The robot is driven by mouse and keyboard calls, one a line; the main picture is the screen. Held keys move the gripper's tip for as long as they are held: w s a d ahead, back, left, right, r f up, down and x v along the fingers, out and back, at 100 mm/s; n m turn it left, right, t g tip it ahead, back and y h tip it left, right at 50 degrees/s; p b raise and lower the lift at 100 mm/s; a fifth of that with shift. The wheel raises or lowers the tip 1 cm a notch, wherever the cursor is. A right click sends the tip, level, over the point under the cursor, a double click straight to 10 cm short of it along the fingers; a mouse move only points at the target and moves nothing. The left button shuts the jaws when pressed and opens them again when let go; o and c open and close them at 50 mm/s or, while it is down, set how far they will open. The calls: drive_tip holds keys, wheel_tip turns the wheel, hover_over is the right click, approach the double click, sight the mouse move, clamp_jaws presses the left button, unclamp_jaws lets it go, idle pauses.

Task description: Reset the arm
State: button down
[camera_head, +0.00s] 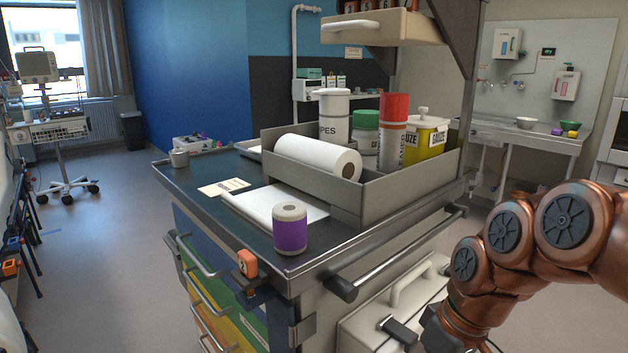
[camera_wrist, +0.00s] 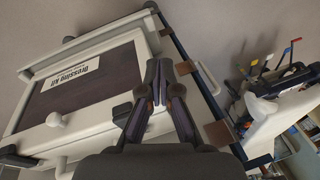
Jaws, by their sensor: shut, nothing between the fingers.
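My copper arm (camera_head: 510,235) enters at the right of the head view and bends down beside the front of the trolley (camera_head: 310,265). Its end runs low, near a white case (camera_head: 360,330), and the fingertips cannot be made out there. In the wrist view my gripper (camera_wrist: 164,68) is shut, with its dark fingers together and nothing held. Beyond the fingers lies a white case with a dark panel labelled "Dressing kit" (camera_wrist: 75,85). I cannot tell whether the fingers touch it.
The trolley top carries a purple-banded roll (camera_head: 290,230), a grey bin (camera_head: 375,200) with a paper roll and several containers, and a handle rail (camera_head: 400,252) along its side. A shelf (camera_head: 385,28) hangs above. The floor at left (camera_head: 120,220) is largely clear.

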drive_tip(key=s+d+f+m+g+h, duration=0.25)
drive_tip(key=s+f+m, duration=0.4)
drive_tip(key=s, duration=0.75)
wheel_tip(320, 180, up, 21)
drive_tip(key=n+p, duration=0.1)
drive_tip(key=p, duration=2)
drive_tip(key=shift+s+a+f, duration=0.15)
drive_tip(key=shift+s+a, duration=0.15)
drive_tip(key=shift+s, duration=0.15)
drive_tip(key=shift+t+h, duration=0.25)
